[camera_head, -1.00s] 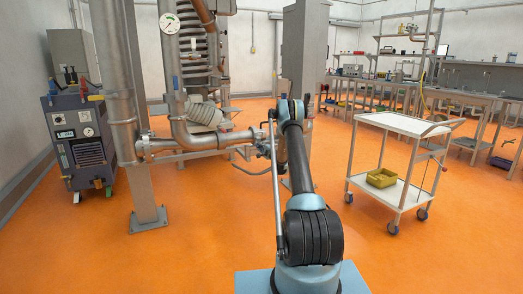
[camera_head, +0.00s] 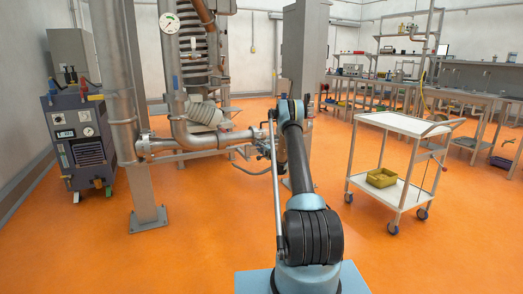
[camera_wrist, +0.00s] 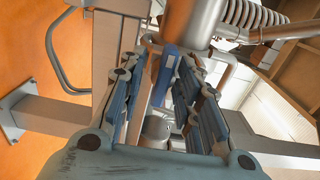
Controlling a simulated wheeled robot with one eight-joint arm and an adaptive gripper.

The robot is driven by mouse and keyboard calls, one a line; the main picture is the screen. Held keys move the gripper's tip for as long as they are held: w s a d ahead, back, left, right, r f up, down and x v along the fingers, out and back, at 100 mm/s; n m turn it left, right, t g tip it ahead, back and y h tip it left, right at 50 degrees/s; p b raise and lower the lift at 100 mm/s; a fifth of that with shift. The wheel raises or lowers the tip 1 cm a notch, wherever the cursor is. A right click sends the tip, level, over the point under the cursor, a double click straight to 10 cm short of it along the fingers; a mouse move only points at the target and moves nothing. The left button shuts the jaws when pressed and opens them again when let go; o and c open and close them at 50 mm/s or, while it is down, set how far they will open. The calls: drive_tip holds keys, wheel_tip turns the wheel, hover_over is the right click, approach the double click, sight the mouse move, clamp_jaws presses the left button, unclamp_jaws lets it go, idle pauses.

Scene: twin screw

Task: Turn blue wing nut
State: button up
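In the wrist view, my gripper (camera_wrist: 160,88) shows two blue-grey jointed fingers, one on each side, with a gap between them. A flat blue piece with a pale patch (camera_wrist: 166,70), likely the blue wing nut, shows between the fingertips. I cannot tell whether either finger touches it. A silver rounded fitting (camera_wrist: 158,128) lies deeper in the gap, partly hidden by the fingers. In the head view, my gripper (camera_head: 264,146) is small beside the right end of the horizontal pipe (camera_head: 195,143), and the wing nut cannot be made out there.
A thick vertical pipe (camera_head: 121,110) and a grey pillar (camera_head: 302,70) stand around the pipework. In the wrist view, a coiled hose (camera_wrist: 250,14) is at upper right and a bent grey bar (camera_wrist: 60,60) at left. A white trolley (camera_head: 405,125) stands right; orange floor is open in front.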

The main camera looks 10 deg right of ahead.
drive_tip(key=shift+r, duration=0.1)
drive_tip(key=v, duration=1.2)
